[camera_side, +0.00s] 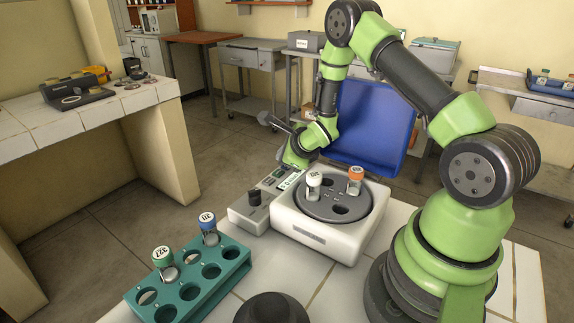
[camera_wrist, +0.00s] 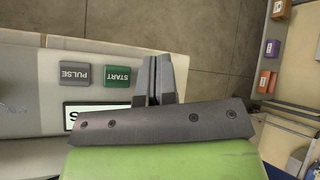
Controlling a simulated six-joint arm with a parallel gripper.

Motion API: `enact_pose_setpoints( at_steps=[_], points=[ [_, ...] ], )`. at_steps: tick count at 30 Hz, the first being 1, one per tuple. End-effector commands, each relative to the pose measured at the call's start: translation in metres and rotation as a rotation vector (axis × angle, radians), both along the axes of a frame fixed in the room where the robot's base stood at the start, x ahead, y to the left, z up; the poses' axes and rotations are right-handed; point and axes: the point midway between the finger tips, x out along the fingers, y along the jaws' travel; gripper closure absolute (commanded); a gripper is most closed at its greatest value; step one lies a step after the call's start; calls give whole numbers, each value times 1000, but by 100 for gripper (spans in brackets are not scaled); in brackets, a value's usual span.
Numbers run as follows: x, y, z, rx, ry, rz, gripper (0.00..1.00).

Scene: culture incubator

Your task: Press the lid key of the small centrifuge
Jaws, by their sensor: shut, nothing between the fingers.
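The small white centrifuge (camera_side: 312,240) stands on the tiled table, its grey rotor (camera_side: 330,208) uncovered. A white-capped tube (camera_side: 314,184) and an orange-capped tube (camera_side: 355,178) stand in the rotor. The control panel (camera_side: 240,217) adjoins its left side and has a dark knob (camera_side: 254,198). In the wrist view a grey PULSE key (camera_wrist: 74,74) and a green START key (camera_wrist: 117,76) show upside down. I cannot make out a lid key; my gripper covers part of the panel. My gripper (camera_wrist: 154,68) is shut and empty, just right of START. Whether it touches the panel is unclear.
A teal rack (camera_side: 190,280) with a green-capped tube (camera_side: 163,260) and a blue-capped tube (camera_side: 208,228) stands front left of the centrifuge. A dark round object (camera_side: 272,308) is at the front edge. A tiled counter (camera_side: 100,113) is at left.

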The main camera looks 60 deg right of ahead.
Motion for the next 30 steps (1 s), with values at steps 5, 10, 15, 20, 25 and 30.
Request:
enact_pose_setpoints(
  at_steps=[5, 10, 15, 20, 25, 30],
  points=[
    [-3, 0, -8, 7, 15, -3, 100],
    [-4, 0, -3, 8, 15, -4, 100],
    [-7, 1, 3, 9, 19, -5, 100],
    [-7, 2, 4, 10, 19, -3, 100],
    [-6, 2, 6, 9, 17, -3, 100],
    [-5, 1, 22, 6, 11, -1, 100]
  ],
)
